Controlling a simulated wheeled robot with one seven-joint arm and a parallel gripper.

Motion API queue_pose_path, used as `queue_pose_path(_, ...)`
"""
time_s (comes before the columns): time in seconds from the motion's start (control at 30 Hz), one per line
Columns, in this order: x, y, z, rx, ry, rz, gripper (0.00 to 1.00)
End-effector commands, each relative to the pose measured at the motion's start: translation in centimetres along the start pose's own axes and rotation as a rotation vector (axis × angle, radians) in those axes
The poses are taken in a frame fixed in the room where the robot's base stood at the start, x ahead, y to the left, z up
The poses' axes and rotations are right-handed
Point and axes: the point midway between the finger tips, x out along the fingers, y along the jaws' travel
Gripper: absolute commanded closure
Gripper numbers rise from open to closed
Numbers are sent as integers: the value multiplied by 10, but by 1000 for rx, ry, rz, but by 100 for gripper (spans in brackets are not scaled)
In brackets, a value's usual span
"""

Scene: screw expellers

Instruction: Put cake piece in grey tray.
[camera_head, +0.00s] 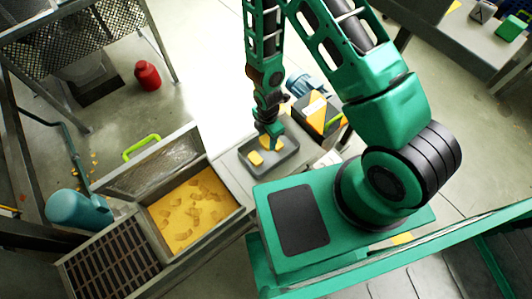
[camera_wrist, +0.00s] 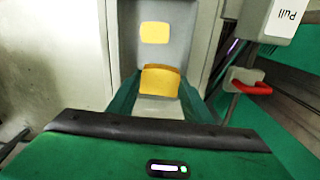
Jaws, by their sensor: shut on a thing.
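The grey tray (camera_head: 284,163) sits on a bench in front of my base. One yellow cake piece (camera_head: 254,158) lies flat in its left part; it also shows in the wrist view (camera_wrist: 155,33). My gripper (camera_head: 268,141) points down over the tray, shut on a second yellow cake piece (camera_head: 277,144). In the wrist view this held piece (camera_wrist: 160,80) is between the green fingers, over the tray (camera_wrist: 190,50). I cannot tell whether it touches the tray floor.
A bin of yellow material with dark lumps (camera_head: 190,210) stands to the left, with an open lid and green handle (camera_head: 141,148). A dark box with a yellow top (camera_head: 316,112) and a blue motor (camera_head: 303,84) are behind the tray.

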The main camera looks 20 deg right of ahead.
Motion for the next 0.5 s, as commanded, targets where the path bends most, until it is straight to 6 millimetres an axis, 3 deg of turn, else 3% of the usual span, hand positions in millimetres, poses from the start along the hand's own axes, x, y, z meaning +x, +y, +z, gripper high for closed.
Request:
queue_pose_path(0.17, 9, -4, 2, -60, -3, -1, 77)
queue_pose_path(0.5, 47, 9, 63, -59, -2, 0, 77)
